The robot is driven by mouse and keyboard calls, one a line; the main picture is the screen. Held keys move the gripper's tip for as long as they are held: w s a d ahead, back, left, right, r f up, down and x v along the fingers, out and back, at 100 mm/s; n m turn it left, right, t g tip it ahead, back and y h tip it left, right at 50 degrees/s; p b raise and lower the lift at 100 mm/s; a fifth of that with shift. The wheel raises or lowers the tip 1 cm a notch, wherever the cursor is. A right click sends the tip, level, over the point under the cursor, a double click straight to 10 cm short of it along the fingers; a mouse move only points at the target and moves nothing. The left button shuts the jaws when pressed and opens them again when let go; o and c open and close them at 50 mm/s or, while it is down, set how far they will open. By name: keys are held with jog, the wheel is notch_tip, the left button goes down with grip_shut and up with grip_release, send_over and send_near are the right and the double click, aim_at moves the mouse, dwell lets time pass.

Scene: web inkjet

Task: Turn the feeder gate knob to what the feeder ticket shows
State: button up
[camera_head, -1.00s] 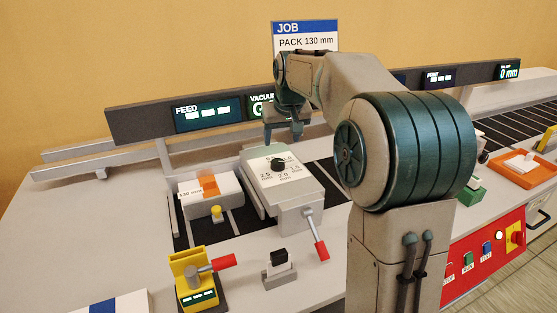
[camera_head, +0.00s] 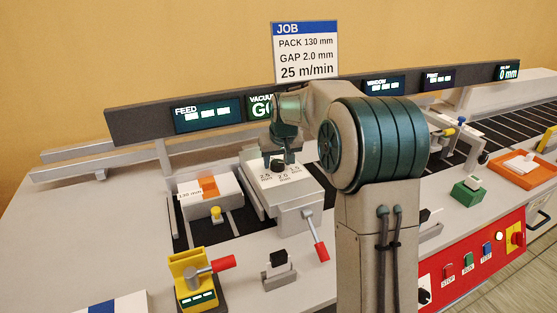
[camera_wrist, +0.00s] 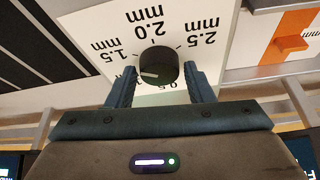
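The feeder gate knob (camera_head: 277,166) is a black round knob on a white dial plate (camera_wrist: 88,14) atop a grey box. In the wrist view the knob (camera_wrist: 156,67) has a short pale mark at its lower left. The job sign (camera_head: 306,52) reads PACK 130 mm, GAP 2.0 mm, 25 m/min.
A red-handled lever (camera_head: 320,250) sticks out from the box front. A grey block with an orange piece (camera_head: 208,186) and a 130 mm label stands left of it. A yellow unit with a red handle (camera_head: 190,265) stands at the front left. Display rail (camera_head: 225,115) runs behind.

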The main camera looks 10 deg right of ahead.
jog(key=c, duration=0.5)
jog(key=shift+c, duration=0.2)
jog(key=shift+m, duration=0.3)
jog(key=m, duration=0.1)
jog(key=m+h, duration=0.1)
jog(key=m, duration=0.1)
jog(key=m+h, duration=0.1)
jog(key=shift+a+m, duration=0.25)
jog(key=shift+m, duration=0.05)
jog(key=m+g+h, duration=0.1)
jog(key=m, duration=0.2)
jog(key=shift+w, duration=0.1)
jog(key=shift+m+g+h+p, duration=0.4)
jog(key=shift+m+g+h, duration=0.15)
jog(key=shift+m, duration=1.25)
jog(key=o, duration=1)
jog(key=shift+c, duration=0.2)
